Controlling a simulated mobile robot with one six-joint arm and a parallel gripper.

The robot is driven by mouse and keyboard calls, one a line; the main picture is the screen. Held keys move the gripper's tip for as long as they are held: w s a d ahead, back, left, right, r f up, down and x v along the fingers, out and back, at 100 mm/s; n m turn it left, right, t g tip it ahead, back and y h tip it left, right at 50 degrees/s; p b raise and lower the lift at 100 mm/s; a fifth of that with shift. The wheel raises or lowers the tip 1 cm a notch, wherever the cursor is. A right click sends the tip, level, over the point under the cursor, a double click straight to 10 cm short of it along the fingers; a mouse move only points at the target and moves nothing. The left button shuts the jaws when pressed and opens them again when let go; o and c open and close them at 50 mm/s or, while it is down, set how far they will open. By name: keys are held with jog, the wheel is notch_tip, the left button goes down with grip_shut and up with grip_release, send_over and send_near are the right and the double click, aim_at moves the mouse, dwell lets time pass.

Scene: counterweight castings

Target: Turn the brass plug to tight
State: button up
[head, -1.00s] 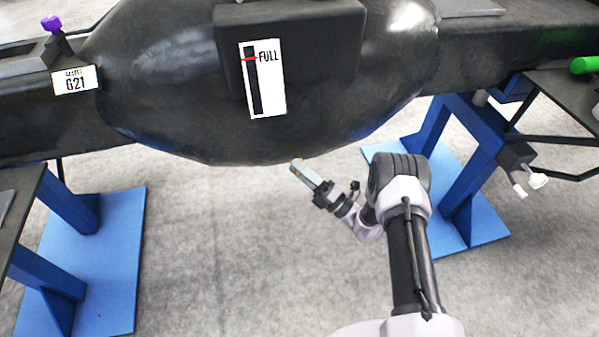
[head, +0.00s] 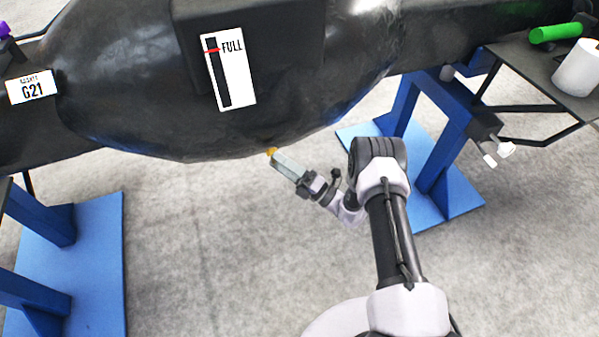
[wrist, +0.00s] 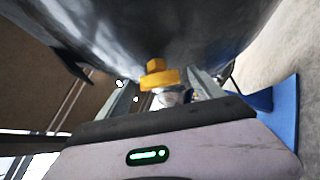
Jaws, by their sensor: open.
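In the head view the plug (head: 271,152) is a small orange spot at the casting's lower edge (head: 215,155). My gripper (wrist: 165,84) is open, with one finger on each side of the plug and a gap visible on both sides. In the head view my gripper (head: 277,158) reaches up to the casting's underside. Whether a finger touches the plug is hard to tell.
A white gauge marked FULL (head: 232,85) and a G21 label (head: 32,88) are on the casting. Blue stands (head: 95,260) rise on both sides. A side shelf (head: 525,65) holds a green cylinder (head: 556,33) and a white roll (head: 578,68). Grey floor lies open below.

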jog(key=p+v, duration=0.2)
jog(key=v, duration=1.3)
jog(key=shift+s+d+p, duration=0.2)
jog(key=shift+d+p, duration=0.05)
jog(key=shift+p, duration=0.05)
